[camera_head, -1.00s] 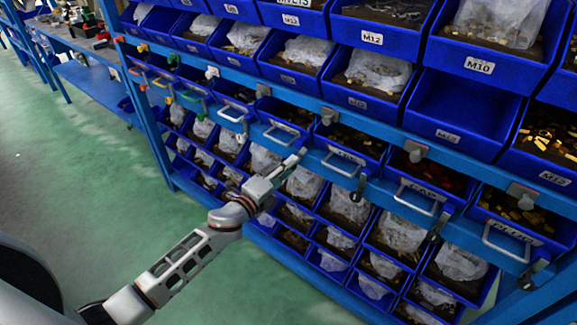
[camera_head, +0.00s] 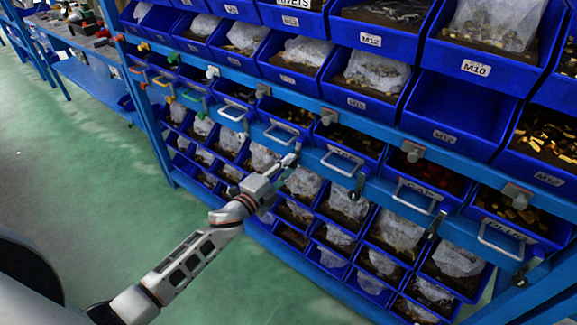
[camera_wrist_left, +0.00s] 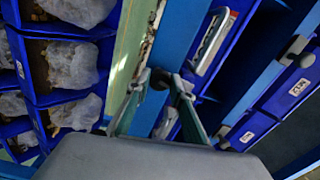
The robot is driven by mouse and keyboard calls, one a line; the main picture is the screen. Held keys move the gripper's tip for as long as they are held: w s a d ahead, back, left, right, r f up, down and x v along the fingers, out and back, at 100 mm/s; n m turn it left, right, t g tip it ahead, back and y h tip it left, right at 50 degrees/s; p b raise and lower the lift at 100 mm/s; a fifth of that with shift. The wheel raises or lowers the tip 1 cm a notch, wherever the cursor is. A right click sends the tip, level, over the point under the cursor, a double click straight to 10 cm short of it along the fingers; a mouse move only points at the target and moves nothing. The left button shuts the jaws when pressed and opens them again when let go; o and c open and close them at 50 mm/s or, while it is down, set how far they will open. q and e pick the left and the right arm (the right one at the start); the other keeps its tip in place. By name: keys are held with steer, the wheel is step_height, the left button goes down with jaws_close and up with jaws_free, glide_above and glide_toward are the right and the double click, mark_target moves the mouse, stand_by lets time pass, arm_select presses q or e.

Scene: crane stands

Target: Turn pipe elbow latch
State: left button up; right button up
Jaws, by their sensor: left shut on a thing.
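My left gripper (camera_head: 287,164) reaches the blue rail below the middle row of handled drawers. In the left wrist view my left gripper (camera_wrist_left: 158,88) has its two fingers on either side of a small dark latch (camera_wrist_left: 160,78) on the blue rail and is shut on it. The latch is mostly hidden by the gripper in the head view. A drawer with a silver handle (camera_head: 281,132) sits just above the gripper; its label is too small to read. The same kind of handle (camera_wrist_left: 212,42) shows beside the fingers in the wrist view. My right gripper is not in view.
Similar dark latches (camera_head: 356,188) hang by the drawers to the right. Open blue bins with bagged parts (camera_head: 347,207) fill the rack below, and more bins (camera_head: 375,72) stand above. Green floor (camera_head: 90,190) lies clear at the left.

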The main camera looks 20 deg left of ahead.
arm_select(q)
steer(key=o, duration=1.1)
steer(key=v, duration=1.2)
steer(key=s+d+f+n+g+y, duration=0.3)
steer(key=s+f+n+g, duration=0.3)
steer(key=s+f+n, duration=1)
steer(key=s+f, duration=0.1)
steer(key=s, duration=0.3)
steer(key=shift+d+f, duration=0.3)
steer(key=shift+d, duration=0.05)
